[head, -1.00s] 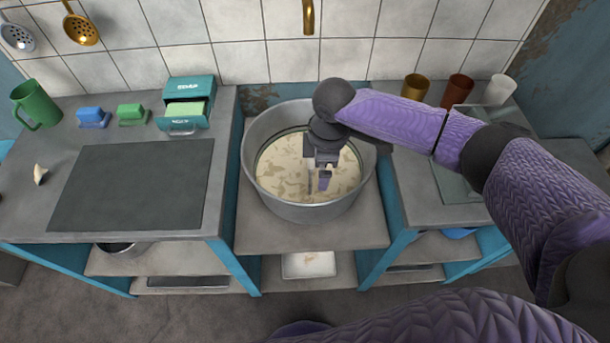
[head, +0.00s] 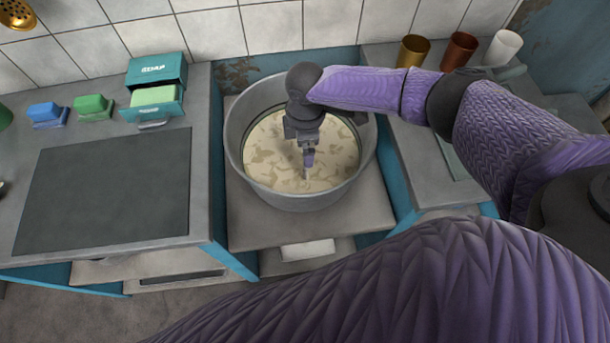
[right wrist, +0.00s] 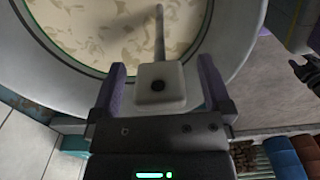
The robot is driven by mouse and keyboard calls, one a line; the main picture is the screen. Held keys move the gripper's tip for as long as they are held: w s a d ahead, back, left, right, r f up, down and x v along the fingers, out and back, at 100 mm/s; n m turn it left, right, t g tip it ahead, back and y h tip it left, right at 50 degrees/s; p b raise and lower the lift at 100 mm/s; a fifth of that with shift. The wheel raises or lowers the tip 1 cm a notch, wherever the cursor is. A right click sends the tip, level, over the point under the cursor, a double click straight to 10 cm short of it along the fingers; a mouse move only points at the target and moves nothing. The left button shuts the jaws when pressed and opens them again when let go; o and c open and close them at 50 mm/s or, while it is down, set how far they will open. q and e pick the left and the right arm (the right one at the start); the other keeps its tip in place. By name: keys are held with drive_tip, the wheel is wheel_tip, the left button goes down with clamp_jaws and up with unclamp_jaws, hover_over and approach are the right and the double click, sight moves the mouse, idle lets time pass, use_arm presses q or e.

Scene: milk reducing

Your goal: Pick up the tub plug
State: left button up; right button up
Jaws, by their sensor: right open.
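A round grey metal tub (head: 300,203) stands in the middle, holding a pale liquid with tan patches (head: 270,165). My right gripper (head: 308,160) points down over the liquid inside the tub. In the right wrist view, a white block with a dark hole (right wrist: 160,90) sits on a thin rod (right wrist: 160,35); this looks like the tub plug's handle. My right gripper (right wrist: 162,75) is open, with one purple finger on each side of the block and small gaps visible. The rod's lower end is hidden. My left gripper is out of view.
A counter with a dark board (head: 105,185), a green box (head: 155,90) and blue (head: 47,113) and green (head: 93,106) small items is on the left. Gold (head: 412,50), brown (head: 458,50) and white (head: 503,47) cups stand at the back right. The tub walls surround my gripper.

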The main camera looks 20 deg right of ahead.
clamp_jaws()
idle(0.3)
drive_tip(key=shift+r, duration=0.1)
